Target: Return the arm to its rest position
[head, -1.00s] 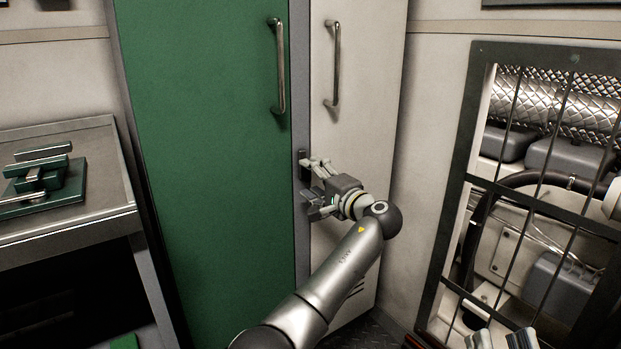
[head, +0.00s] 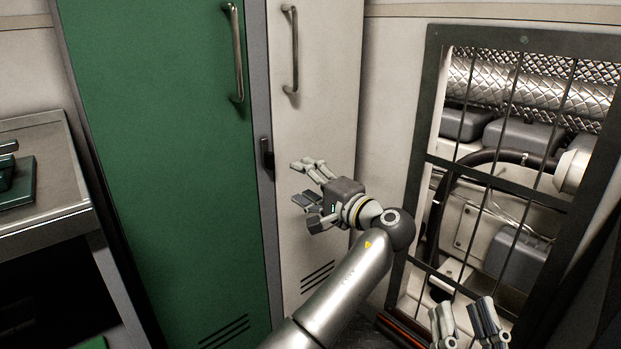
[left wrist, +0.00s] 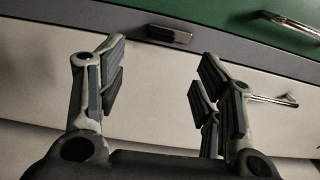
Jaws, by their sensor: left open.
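My left gripper (head: 309,181) is in the middle of the head view, in front of the white locker door (head: 317,95). It is open and empty, clear of the dark latch (head: 267,153) on the grey post between the two doors. In the left wrist view the open fingers (left wrist: 157,92) stand apart, with the latch (left wrist: 168,35) beyond the gap between them. My right gripper (head: 462,322) shows at the bottom right edge of the head view; only its fingers are visible. Both locker doors look closed.
The green door (head: 165,140) with its bar handle (head: 233,55) stands left of the white one. A grey bench (head: 48,205) stands at the far left. A dark barred frame (head: 418,150) with pipes and boxes behind it stands to the right.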

